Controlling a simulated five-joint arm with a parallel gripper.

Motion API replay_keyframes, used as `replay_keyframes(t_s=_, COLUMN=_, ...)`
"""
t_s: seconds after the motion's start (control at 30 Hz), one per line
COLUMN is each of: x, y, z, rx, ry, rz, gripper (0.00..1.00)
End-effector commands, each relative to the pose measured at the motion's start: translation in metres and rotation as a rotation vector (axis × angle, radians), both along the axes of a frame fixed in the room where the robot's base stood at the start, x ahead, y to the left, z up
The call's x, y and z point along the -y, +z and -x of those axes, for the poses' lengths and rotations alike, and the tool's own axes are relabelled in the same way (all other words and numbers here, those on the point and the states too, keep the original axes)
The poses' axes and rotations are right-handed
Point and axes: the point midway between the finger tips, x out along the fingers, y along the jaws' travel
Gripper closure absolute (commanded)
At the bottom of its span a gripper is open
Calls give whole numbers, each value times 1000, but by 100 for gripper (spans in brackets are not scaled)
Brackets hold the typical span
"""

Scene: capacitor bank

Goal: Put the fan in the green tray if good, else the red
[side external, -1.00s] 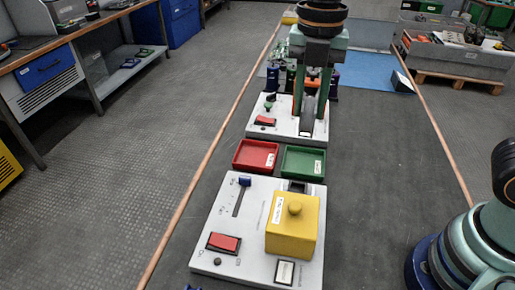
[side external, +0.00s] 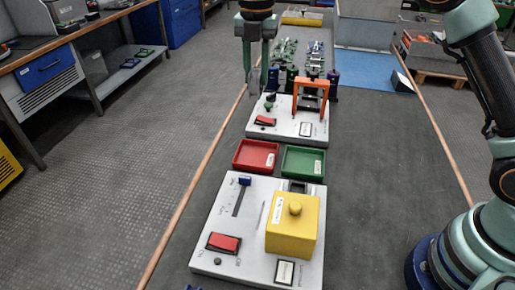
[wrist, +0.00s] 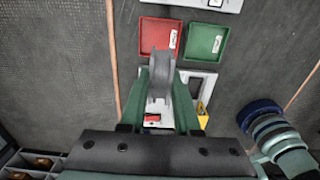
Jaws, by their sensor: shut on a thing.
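My gripper (side external: 257,72) is raised at the left of the far white panel in the side view. It is shut on a grey rounded part (wrist: 159,70), which appears to be the fan, seen nearly edge-on between the fingers in the wrist view. The red tray (side external: 255,156) and the green tray (side external: 303,162) stand side by side between the two white panels, and both look empty. They also show at the top of the wrist view, red (wrist: 158,37) on the left and green (wrist: 206,41) on the right. The fan's condition cannot be told.
The far panel (side external: 283,126) carries an orange frame (side external: 311,92), a red switch and a green knob. The near panel (side external: 230,222) has a slider, a red switch and a yellow knobbed block (side external: 292,230). Several dark cylinders stand behind the far panel. Bare bench lies right of the trays.

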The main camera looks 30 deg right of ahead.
Motion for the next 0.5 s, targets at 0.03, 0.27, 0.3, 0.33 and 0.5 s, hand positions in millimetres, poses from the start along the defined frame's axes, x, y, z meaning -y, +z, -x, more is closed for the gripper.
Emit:
replay_keyframes(t_s=0.03, x=1, y=-3, z=-2, rx=0, ry=0, rz=0, gripper=100)
replay_keyframes(t_s=0.27, x=1, y=-47, z=-2, rx=-4, ry=0, rz=1, gripper=100)
replay_keyframes(t_s=0.3, x=1, y=-56, z=-2, rx=-4, ry=0, rz=1, gripper=100)
replay_keyframes(t_s=0.33, x=1, y=-64, z=-1, rx=-4, ry=0, rz=1, gripper=100)
replay_keyframes(t_s=0.5, x=1, y=-106, z=-1, rx=-6, ry=0, rz=1, gripper=100)
